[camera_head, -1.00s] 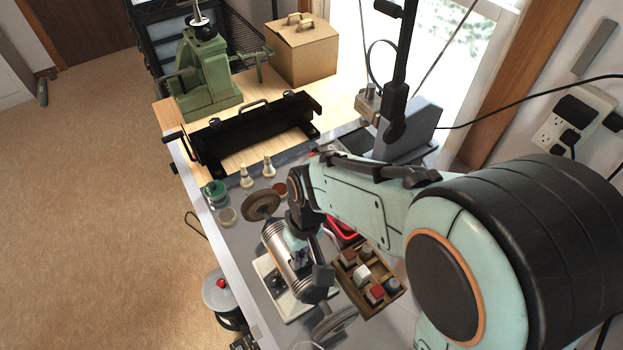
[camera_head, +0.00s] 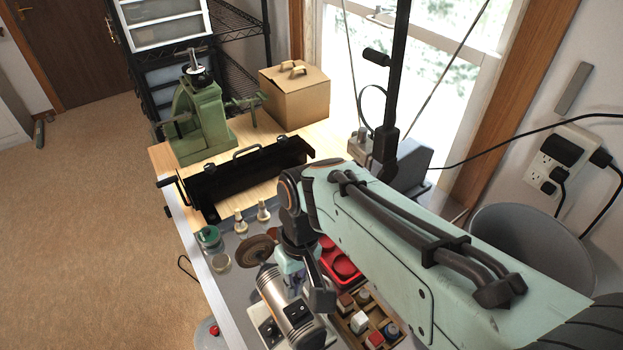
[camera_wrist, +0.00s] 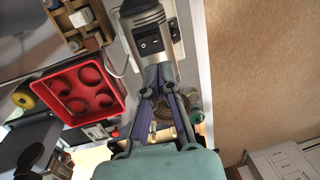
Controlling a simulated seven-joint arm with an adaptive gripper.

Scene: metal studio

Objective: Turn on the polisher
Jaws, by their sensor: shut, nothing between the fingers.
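The polisher (camera_head: 289,306) is a silver cylindrical motor on a pale base at the bottom of the head view. A brown buffing wheel (camera_head: 257,250) is at its far end. In the wrist view the polisher (camera_wrist: 143,12) is at the top, with a black rocker switch (camera_wrist: 150,43) on a dark panel. My gripper (camera_wrist: 158,78) is shut and empty, its fingertips just below the switch panel in the wrist view. I cannot tell whether they touch the polisher. In the head view my wrist hides part of the motor's far side.
A red tray (camera_head: 342,262) and a wooden box of small blocks (camera_head: 357,322) stand right of the polisher. Two small pale bottles (camera_head: 252,219) and a green spool (camera_head: 208,238) are beyond it. A black sheet bender (camera_head: 245,175) stands farther back.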

